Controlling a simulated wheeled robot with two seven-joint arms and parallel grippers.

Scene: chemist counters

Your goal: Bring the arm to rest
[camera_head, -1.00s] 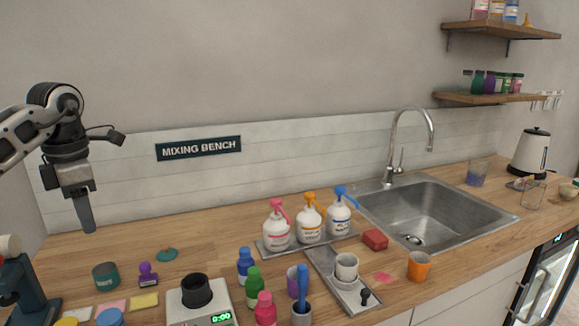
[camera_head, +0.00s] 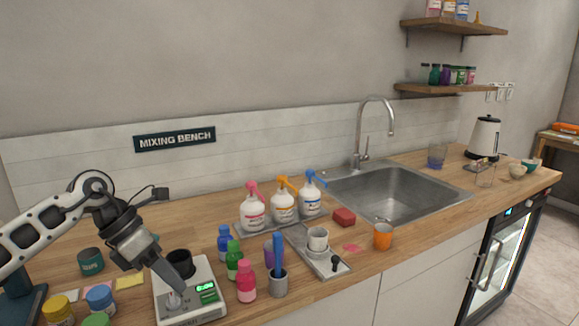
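My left arm comes in from the left. Its gripper (camera_head: 184,288) slants down to the right over the white scale (camera_head: 212,311). The fingers overlap one another from this side, so I cannot tell whether they are open or shut. A small pale shape shows by the fingertips, and I cannot tell if it is touched. A black cup (camera_head: 178,258) stands on the scale behind the fingers and is partly hidden by them. My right gripper is not in view.
Colored bottles (camera_head: 246,282) and a grey cup with a blue tool (camera_head: 278,284) stand right of the scale. Three pump bottles (camera_head: 283,207) stand behind on a tray. Jars (camera_head: 58,310) are at front left. The sink (camera_head: 400,195) is farther right.

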